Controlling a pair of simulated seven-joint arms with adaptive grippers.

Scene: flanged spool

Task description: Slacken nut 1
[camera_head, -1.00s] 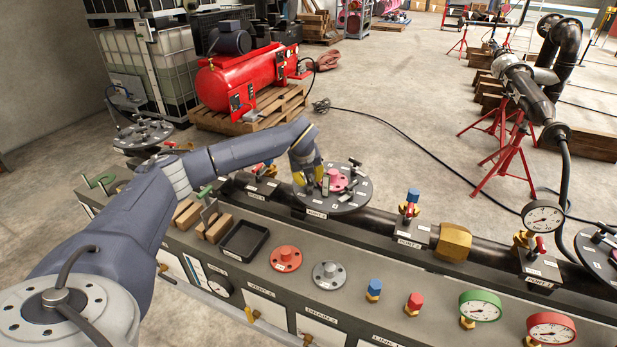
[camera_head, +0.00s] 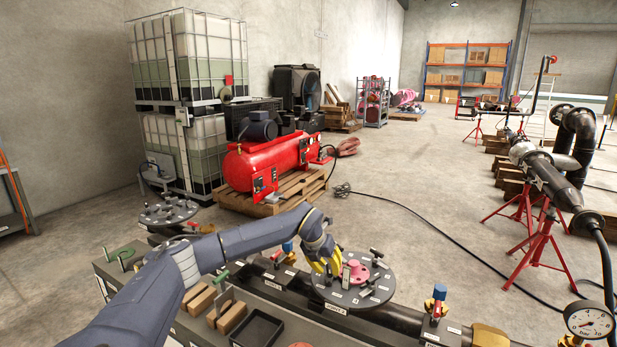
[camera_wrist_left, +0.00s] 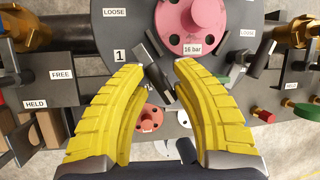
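A grey round flange plate (camera_head: 352,297) lies on the pipe, with a pink blank (camera_head: 358,270) at its middle. In the left wrist view the pink blank (camera_wrist_left: 191,22) bears a "16 bar" label. Nut 1 (camera_wrist_left: 154,72), a dark bar-handled nut beside the "1" label (camera_wrist_left: 121,56), lies slanted at the near side of the plate. My left gripper (camera_wrist_left: 163,65) has its yellow fingers apart, one to each side of the nut's bar. I cannot tell whether they touch it. The left gripper (camera_head: 327,267) also shows in the head view, low at the plate's left. The right gripper is not visible.
Other bar-handled nuts (camera_head: 376,254) stand on the plate. A blue-topped valve (camera_head: 438,296) stands on the pipe to the right.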

